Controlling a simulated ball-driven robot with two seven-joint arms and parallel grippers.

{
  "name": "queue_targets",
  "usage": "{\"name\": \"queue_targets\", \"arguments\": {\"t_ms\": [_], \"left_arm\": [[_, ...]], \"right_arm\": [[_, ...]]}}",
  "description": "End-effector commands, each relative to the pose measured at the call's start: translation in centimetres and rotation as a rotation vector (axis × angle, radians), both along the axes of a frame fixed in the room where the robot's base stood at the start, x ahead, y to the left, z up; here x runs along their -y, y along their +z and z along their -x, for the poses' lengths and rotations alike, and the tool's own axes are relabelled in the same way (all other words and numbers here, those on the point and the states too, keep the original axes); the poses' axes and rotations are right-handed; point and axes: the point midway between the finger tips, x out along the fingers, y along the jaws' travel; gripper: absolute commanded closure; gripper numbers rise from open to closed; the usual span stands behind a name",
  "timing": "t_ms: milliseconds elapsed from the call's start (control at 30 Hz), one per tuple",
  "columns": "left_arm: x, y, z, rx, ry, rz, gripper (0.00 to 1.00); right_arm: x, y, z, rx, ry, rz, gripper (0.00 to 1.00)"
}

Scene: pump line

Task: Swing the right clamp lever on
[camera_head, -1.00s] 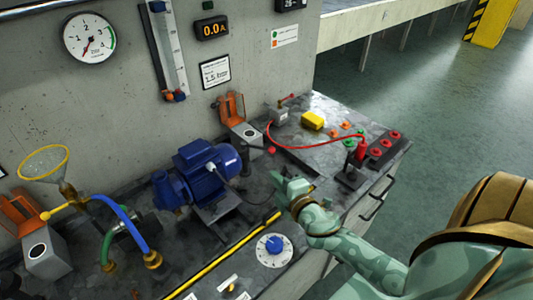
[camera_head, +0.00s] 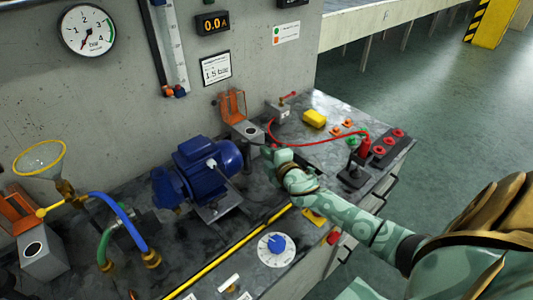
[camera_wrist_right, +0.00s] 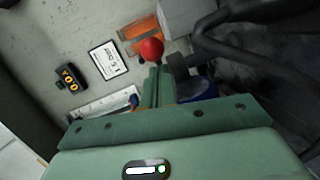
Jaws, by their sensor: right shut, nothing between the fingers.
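The right clamp has a grey block with an upright orange bracket (camera_head: 233,104) and stands at the wall behind the blue motor. Its dark lever (camera_head: 256,143) points to the right, and its end is hidden behind my right gripper in the head view. In the right wrist view the lever's red ball knob (camera_wrist_right: 151,48) shows at the fingertips, in front of the orange bracket (camera_wrist_right: 139,33). My right gripper (camera_head: 267,152) is shut and empty, with its fingers (camera_wrist_right: 157,82) close to the knob. I cannot tell whether they touch. My left gripper is out of view.
The blue motor (camera_head: 198,168) stands just left of my right gripper. A red cable (camera_head: 310,142) runs behind it to a stand with a red plug (camera_head: 365,145). A dial (camera_head: 276,249) and a yellow strip (camera_head: 230,252) lie along the front of the bench.

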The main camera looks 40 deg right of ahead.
Motion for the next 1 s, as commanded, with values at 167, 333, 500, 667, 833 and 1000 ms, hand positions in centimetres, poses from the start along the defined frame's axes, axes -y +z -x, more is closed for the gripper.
{"name": "queue_targets", "arguments": {"t_ms": [167, 333, 500, 667, 833, 1000], "left_arm": [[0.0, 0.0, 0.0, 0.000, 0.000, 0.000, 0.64], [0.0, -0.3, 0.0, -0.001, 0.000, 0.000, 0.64], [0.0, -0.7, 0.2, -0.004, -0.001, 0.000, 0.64], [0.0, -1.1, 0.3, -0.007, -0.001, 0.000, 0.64], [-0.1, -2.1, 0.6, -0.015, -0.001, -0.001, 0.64], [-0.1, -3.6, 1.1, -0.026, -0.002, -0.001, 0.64]], "right_arm": [[0.0, 0.0, 0.0, 0.000, 0.000, 0.000, 1.00], [0.2, -0.1, 0.0, 0.000, 0.015, 0.000, 1.00], [0.5, -0.1, -0.1, 0.000, 0.052, 0.000, 1.00], [0.7, -0.1, -0.2, 0.000, 0.083, 0.002, 1.00], [1.5, -0.3, -0.4, -0.002, 0.160, 0.005, 1.00], [2.6, -0.5, -0.9, -0.004, 0.374, 0.006, 1.00]]}}
